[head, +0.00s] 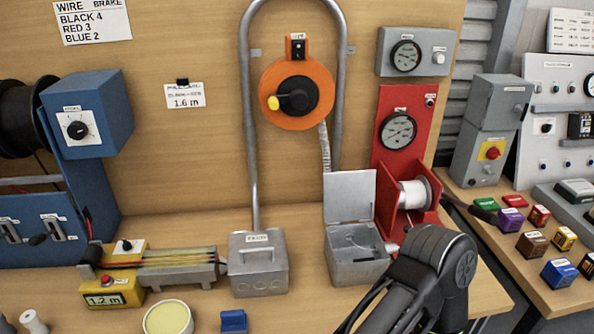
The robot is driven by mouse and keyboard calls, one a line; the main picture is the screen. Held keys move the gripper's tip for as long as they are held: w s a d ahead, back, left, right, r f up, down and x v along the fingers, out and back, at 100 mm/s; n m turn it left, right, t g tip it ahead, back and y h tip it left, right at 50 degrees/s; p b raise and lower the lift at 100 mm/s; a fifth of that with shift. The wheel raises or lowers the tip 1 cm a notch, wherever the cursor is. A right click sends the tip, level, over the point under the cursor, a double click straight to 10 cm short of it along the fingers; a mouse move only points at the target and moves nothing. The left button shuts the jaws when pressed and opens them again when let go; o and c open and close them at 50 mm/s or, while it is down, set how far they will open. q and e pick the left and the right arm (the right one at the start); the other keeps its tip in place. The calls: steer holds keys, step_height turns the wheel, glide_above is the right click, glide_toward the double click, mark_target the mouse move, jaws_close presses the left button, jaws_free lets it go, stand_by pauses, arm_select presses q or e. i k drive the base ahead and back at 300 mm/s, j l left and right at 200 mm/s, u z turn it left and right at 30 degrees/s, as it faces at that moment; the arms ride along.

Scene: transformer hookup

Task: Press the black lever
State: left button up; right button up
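A blue machine (45,225) stands at the left of the bench. Its front panel has small levers in pale slots, one at the panel's left (9,231) and one further right (52,228). A dark handle (38,240) sticks out beside the right slot; I take it as the black lever, but its label is too small to read. Neither gripper shows in the head view. One of my dark grey arm links is at the bottom right, in front of the bench, far from the levers.
A yellow meter unit (110,291) with a wire trough (180,270) sits before the machine. Grey boxes (258,275) (357,262), a round tin (168,318) and a blue block (234,321) stand on the bench. An orange reel (297,93) hangs on the back wall.

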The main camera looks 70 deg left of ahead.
mark_target(35, 240)
steer(key=u, duration=3.7)
